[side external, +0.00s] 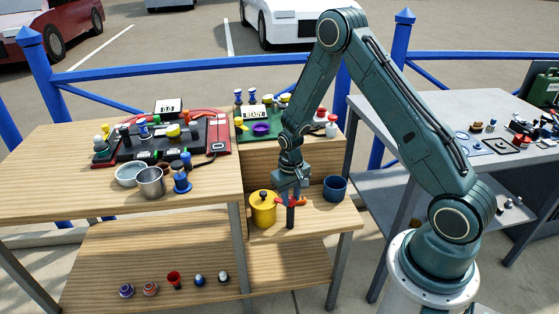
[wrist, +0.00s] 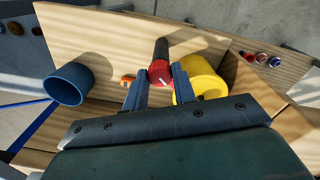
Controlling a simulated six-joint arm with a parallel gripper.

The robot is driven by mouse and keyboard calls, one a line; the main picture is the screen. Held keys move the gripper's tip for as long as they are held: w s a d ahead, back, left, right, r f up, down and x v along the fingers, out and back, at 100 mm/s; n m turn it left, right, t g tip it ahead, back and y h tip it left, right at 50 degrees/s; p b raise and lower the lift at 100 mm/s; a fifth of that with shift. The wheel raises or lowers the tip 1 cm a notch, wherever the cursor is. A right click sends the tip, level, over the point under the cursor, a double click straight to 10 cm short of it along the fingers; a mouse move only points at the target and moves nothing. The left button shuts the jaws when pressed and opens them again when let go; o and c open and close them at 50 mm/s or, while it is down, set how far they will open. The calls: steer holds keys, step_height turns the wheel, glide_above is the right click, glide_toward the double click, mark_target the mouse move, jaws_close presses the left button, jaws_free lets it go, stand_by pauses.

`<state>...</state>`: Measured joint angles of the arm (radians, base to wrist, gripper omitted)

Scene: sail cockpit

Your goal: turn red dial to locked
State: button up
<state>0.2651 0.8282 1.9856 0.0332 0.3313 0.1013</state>
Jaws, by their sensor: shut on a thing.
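The red dial (wrist: 159,71) is a round red knob with a white mark, next to a black post (wrist: 161,48) in the wrist view. My gripper (wrist: 159,82) has one finger on each side of the dial and is shut on it. In the side view the dial (side external: 290,203) shows as a small patch of red above the black post (side external: 290,217), below my gripper (side external: 290,192). My gripper partly hides the dial there. I cannot make out a locked marking or tell which setting the white mark points to.
A yellow pot (side external: 263,209) stands close to the left of the dial, and a blue cup (side external: 335,188) to its right. A small orange part (wrist: 127,80) lies beside my finger. A step with a green panel (side external: 262,128) rises behind. The shelf front is clear.

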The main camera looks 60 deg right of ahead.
mark_target(290, 200)
steer(key=shift+n, duration=1.1)
steer(key=o, duration=1)
steer(key=shift+r, duration=0.2)
step_height(290, 200, up, 14)
steer(key=shift+a+f, duration=0.25)
